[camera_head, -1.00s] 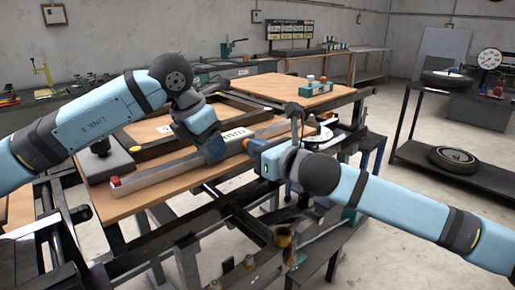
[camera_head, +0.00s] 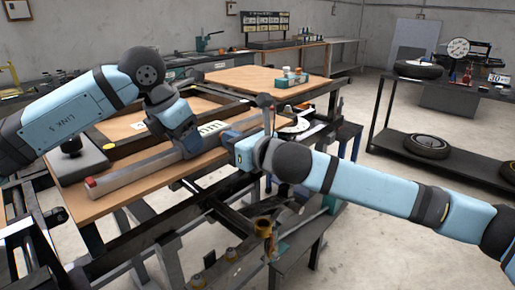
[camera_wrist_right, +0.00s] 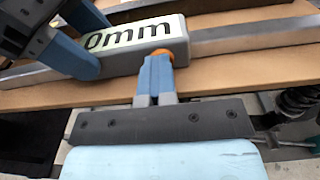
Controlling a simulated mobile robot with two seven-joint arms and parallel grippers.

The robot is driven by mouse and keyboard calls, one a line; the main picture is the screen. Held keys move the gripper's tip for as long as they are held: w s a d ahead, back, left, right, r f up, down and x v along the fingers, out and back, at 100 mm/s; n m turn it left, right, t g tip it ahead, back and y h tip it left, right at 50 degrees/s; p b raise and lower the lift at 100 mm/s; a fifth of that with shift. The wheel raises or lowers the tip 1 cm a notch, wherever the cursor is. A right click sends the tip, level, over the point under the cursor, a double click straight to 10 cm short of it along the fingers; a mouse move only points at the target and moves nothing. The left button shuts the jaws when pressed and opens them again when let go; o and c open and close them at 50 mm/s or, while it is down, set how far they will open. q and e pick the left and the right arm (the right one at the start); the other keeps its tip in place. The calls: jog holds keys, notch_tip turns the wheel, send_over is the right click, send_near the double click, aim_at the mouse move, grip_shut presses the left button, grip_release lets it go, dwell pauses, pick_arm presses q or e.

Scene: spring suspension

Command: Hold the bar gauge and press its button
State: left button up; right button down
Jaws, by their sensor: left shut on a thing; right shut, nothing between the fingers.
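The bar gauge is a long grey bar (camera_head: 135,172) with a red end, lying across the wooden bench top. Its pale display housing (camera_wrist_right: 133,38) shows "0mm" in the right wrist view. My left gripper (camera_head: 188,146) is shut on the gauge just left of the display; its blue fingers also show in the right wrist view (camera_wrist_right: 75,50). My right gripper (camera_wrist_right: 155,78) is shut and empty, its blue fingertips at the orange button (camera_wrist_right: 163,53) on the housing's near side. The fingertips overlap the button, partly hiding it; I cannot tell if it is pressed in.
A wooden board (camera_head: 262,86) with small bottles stands behind the gauge. A black shelf cart (camera_head: 440,150) with wheels on it is at the right. A dark spring (camera_wrist_right: 298,103) shows at the right edge of the wrist view. Open floor lies between bench and cart.

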pick_arm(q)
jog(key=shift+a, duration=0.1)
pick_arm(e)
jog(key=v, duration=1.2)
jog(key=shift+s+d, duration=0.15)
jog(key=shift+d, duration=0.25)
pick_arm(q)
jog(key=o, duration=1.1)
